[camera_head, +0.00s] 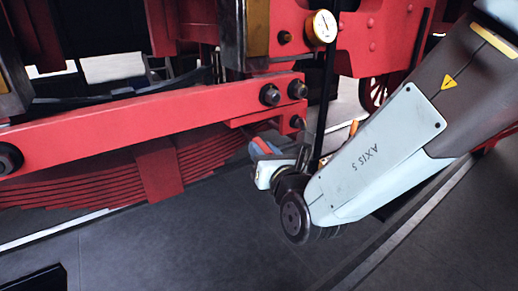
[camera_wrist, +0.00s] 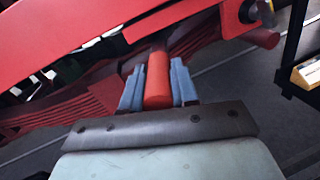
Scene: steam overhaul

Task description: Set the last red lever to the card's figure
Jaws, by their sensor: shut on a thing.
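My gripper (camera_wrist: 157,80) is shut on a red lever (camera_wrist: 158,90), seen in the wrist view with one blue-grey finger on each side of its rounded red handle. The lever's far end is hidden against the red frame behind it. In the head view my gripper (camera_head: 264,152) is low beside the red frame, and a bit of red shows between its fingers. A round white-faced gauge (camera_head: 321,27) with a brass rim is above and to the right; its figures are too small to read. I see no card.
A long red beam (camera_head: 150,118) with large dark bolts runs close to my gripper. Stacked red leaf springs (camera_head: 80,183) lie below it. A dark upright rod (camera_head: 325,100) stands near my wrist. A tan box (camera_wrist: 308,74) is at the wrist view's right edge. Grey floor (camera_head: 180,250) is clear in front.

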